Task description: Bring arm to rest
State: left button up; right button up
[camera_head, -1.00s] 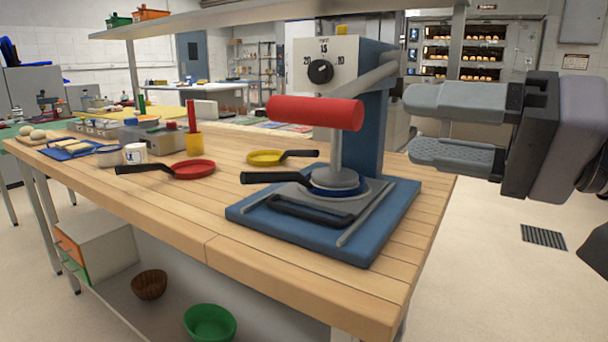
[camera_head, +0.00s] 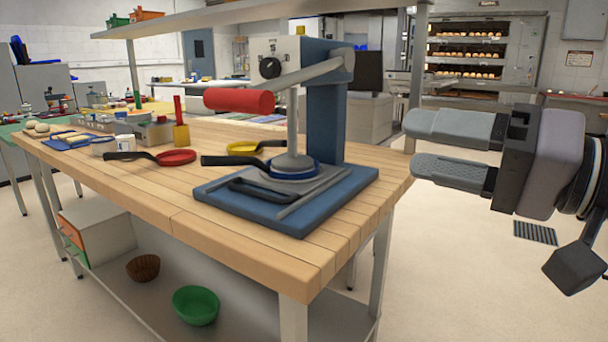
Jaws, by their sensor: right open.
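My right gripper (camera_head: 408,146) is at the right of the view, its two grey fingers apart and pointing left. Nothing is between the fingers. It hangs over the floor, past the right end of the wooden table (camera_head: 250,250), to the right of the blue press (camera_head: 327,115). The press has a red handle (camera_head: 238,100) on a grey lever and a blue base on the table. The gripper appears clear of the press and the table. My left gripper is not in view.
A red pan (camera_head: 176,157) and a yellow pan (camera_head: 243,147) lie on the table near the press. A green bowl (camera_head: 196,306) and a brown bowl (camera_head: 142,268) are on the shelf below. Deck ovens (camera_head: 485,55) stand at the back right. Floor right of the table is open.

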jog(key=w+d+f+m+t+h, duration=0.1)
jog(key=w+f+h, duration=0.2)
jog(key=f, duration=1.1)
jog(key=w+d+f+t+h, duration=0.1)
jog(key=w+f+t+h, duration=0.15)
jog(key=f, duration=1.05)
jog(key=s+d+f+n+g+h, duration=0.1)
jog(key=s+f+h, duration=0.1)
jog(key=s+f, duration=0.45)
jog(key=s+f+n+g+h, duration=0.15)
jog(key=s+f, duration=0.25)
jog(key=f, duration=0.6)
jog(key=s+d+f+n+g+h, duration=0.1)
jog(key=s+f+h, duration=0.1)
jog(key=s+f, duration=0.45)
pick_arm(q)
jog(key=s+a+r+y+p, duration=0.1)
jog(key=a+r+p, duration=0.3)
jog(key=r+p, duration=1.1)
jog(key=p, duration=0.6)
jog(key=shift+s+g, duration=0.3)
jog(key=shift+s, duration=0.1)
pick_arm(e)
jog(key=d+r+h, duration=0.1)
jog(key=d+r, duration=0.2)
jog(key=r, duration=1.1)
jog(key=shift+g, duration=0.3)
